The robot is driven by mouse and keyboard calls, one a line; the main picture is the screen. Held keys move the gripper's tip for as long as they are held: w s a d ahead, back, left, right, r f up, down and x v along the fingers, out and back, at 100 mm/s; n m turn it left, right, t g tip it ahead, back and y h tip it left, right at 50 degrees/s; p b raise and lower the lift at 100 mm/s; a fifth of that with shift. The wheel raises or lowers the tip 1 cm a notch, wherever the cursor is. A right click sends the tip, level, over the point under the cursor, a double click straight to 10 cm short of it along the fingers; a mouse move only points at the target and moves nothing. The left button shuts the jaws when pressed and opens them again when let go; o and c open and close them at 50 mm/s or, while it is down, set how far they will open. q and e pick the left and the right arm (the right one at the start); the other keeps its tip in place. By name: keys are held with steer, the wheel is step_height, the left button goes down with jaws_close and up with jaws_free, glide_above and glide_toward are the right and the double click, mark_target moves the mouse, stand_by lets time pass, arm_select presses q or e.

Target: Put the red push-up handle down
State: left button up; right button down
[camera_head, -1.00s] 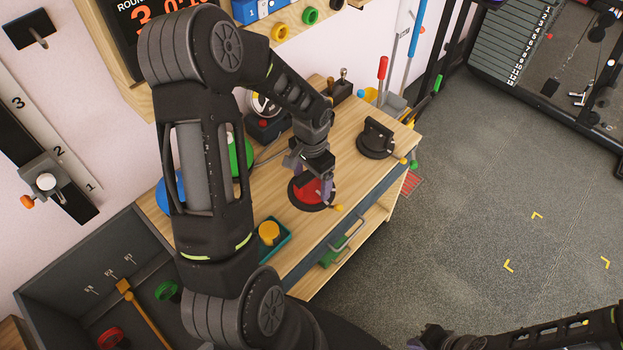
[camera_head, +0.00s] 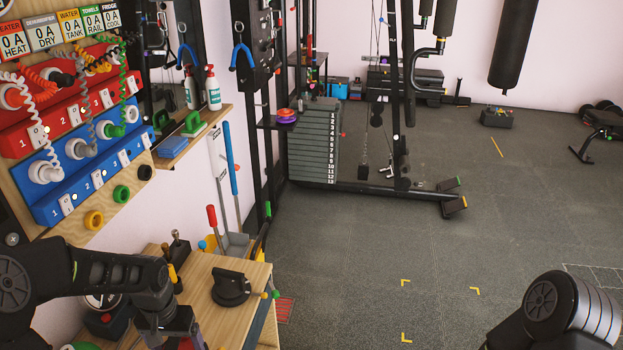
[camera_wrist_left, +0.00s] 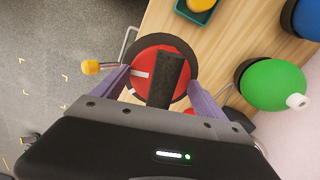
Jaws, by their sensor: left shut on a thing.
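The red push-up handle (camera_wrist_left: 147,63) is a red disc with a black rim and a dark bar (camera_wrist_left: 168,80) across it. In the left wrist view it lies between the purple fingers of my left gripper (camera_wrist_left: 163,88), which is shut on it. It is over the wooden bench top (camera_wrist_left: 222,45); I cannot tell whether its base touches the wood. In the head view my left gripper (camera_head: 178,338) is at the bottom edge, and the handle is mostly hidden or cut off there. My right gripper is out of view; only a right arm link (camera_head: 568,310) shows.
A black round-based handle (camera_head: 232,287) stands on the bench to the right of my left gripper. A green round object (camera_wrist_left: 270,85), a blue one (camera_wrist_left: 307,18) and a teal tray (camera_wrist_left: 181,8) are close by. Open floor (camera_head: 370,260) lies right of the bench.

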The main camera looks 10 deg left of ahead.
arm_select(q)
steer(key=w+d+r, duration=0.4)
steer(key=d+r, duration=0.1)
steer(key=d, duration=0.2)
steer(key=w+d+r+m, duration=0.1)
steer(key=w+d+r, duration=0.4)
steer(key=d, duration=0.3)
steer(key=shift+w+d+r, duration=0.2)
steer(key=shift+w+r, duration=0.05)
steer(key=shift+r, duration=0.05)
